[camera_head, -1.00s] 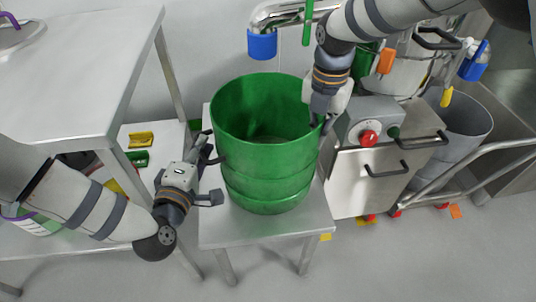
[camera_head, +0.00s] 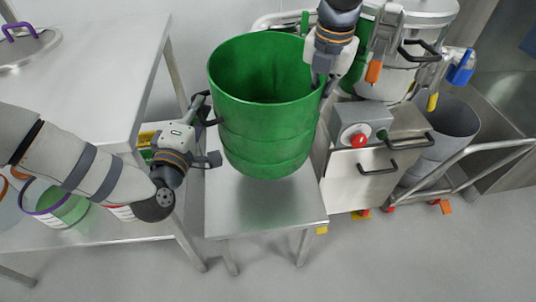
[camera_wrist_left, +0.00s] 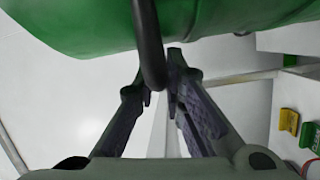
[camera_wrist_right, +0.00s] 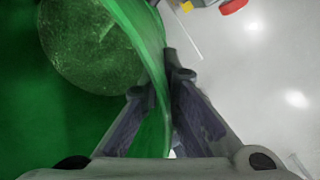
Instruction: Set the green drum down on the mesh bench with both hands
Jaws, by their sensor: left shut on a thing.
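The green drum (camera_head: 265,130) is a large, open, empty-looking tub, held upright above a small steel table (camera_head: 265,208) with a smooth top. My left gripper (camera_head: 208,126) is shut on the drum's dark handle at its left side; the left wrist view shows the handle (camera_wrist_left: 150,45) between the fingers. My right gripper (camera_head: 322,85) comes from above and grips the rim at the right; the right wrist view shows the green wall (camera_wrist_right: 150,50) between its fingers. No surface with a clear mesh is visible. The table's back part is hidden behind the drum.
A steel workbench (camera_head: 85,80) with a lower shelf stands at the left; the shelf holds a purple-rimmed bucket (camera_head: 58,205). At the right are a steel cabinet with a red knob (camera_head: 359,140), a grey bin (camera_head: 455,125) and a cart rail (camera_head: 470,160). The front floor is clear.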

